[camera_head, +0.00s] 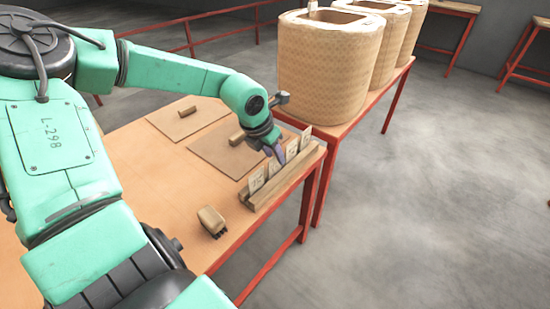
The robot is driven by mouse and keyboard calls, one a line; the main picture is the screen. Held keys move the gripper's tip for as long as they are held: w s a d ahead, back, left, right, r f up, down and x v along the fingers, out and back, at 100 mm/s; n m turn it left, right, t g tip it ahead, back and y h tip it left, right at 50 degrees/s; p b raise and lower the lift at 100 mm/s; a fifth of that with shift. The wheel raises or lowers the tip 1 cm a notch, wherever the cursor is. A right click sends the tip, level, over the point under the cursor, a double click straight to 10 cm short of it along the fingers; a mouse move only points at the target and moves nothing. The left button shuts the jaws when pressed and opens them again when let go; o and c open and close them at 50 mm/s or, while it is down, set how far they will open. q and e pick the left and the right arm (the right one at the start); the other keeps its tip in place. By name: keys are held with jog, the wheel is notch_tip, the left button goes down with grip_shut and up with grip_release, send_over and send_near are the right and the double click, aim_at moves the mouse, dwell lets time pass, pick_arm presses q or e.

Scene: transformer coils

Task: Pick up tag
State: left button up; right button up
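Several small pale tags stand upright in a row in a slotted wooden rack (290,182) along the right edge of the table. The nearest tag (257,182) carries dark markings too small to read. Another tag (292,149) stands farther back in the row. My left gripper (276,157) points down at the middle of the row, close to the tags. Its fingertips are small and partly overlap the tags, so I cannot tell whether they are apart or touch a tag. My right gripper is not in view.
The table (165,180) holds two flat boards with wooden handles (186,112) and a small wooden brush-like block (212,221). Large wrapped coils (325,70) stand on a red-framed table behind. Grey floor is open at the right.

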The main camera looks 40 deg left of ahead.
aim_at(281, 168)
pick_arm(q)
jog(key=x, duration=0.4)
jog(key=shift+s, duration=0.1)
jog(key=shift+w+f, duration=0.25)
jog(key=shift+f, duration=0.05)
grip_shut()
jog(key=shift+r, duration=0.1)
